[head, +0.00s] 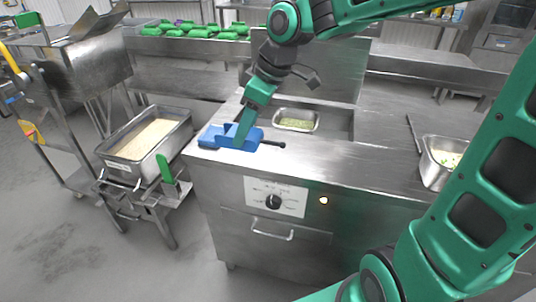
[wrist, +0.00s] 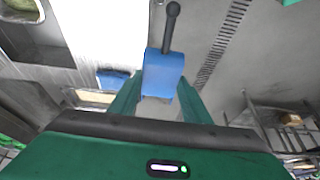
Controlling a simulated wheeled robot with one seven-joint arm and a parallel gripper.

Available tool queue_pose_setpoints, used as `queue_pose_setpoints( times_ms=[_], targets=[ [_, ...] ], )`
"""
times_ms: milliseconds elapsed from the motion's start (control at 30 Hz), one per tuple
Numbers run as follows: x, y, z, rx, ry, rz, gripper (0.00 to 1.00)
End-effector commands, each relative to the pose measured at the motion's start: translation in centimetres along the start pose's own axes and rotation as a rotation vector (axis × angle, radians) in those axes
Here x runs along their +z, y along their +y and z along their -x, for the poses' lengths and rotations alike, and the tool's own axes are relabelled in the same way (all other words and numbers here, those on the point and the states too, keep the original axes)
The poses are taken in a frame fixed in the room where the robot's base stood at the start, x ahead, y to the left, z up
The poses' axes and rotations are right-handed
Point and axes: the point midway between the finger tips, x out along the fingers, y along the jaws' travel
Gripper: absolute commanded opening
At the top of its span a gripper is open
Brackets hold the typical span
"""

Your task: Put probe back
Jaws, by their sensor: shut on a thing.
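The probe is a blue block with a dark rod ending in a ball; it shows in the head view (head: 255,136) and the wrist view (wrist: 164,72). My gripper (head: 241,138) is shut on the blue block, one green finger on each side in the wrist view (wrist: 158,95). The rod points right in the head view. A second blue piece, seemingly the probe's holder (head: 210,136), is at the counter's front left corner, just left of the probe; it also shows in the wrist view (wrist: 112,80). Whether probe and holder touch is unclear.
The steel counter (head: 330,165) has a sunken pan of pale green food (head: 296,120) behind the probe. Another pan (head: 434,165) stands at the right. A deep rice tray (head: 150,140) on a stand is left of the counter, across a gap.

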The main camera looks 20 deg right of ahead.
Motion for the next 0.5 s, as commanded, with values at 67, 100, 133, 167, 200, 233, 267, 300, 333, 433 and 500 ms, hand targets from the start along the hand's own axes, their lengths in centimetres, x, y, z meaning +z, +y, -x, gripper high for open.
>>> queue_pose_setpoints(
  times_ms=[67, 100, 133, 167, 200, 233, 267, 300, 333, 433, 500],
  targets=[
    [0.1, 0.1, 0.0, 0.0, 0.0, -0.001, 0.21],
    [0.2, 0.3, -0.1, 0.0, 0.0, -0.002, 0.21],
    [0.3, 0.5, -0.2, 0.0, 0.0, -0.002, 0.21],
    [0.5, 0.8, -0.3, 0.0, 0.0, -0.003, 0.21],
    [0.8, 1.3, -0.5, 0.0, 0.0, -0.005, 0.21],
    [1.1, 1.7, -0.7, 0.0, -0.001, -0.006, 0.21],
    [1.4, 2.2, -0.9, 0.0, -0.001, -0.006, 0.21],
    [1.9, 2.9, -1.2, 0.0, -0.001, -0.007, 0.21],
    [2.2, 3.5, -1.5, -0.001, -0.002, -0.007, 0.21],
    [3.4, 5.3, -2.3, -0.001, -0.001, -0.006, 0.21],
    [4.2, 6.6, -2.9, -0.001, -0.001, -0.006, 0.21]
  ],
)
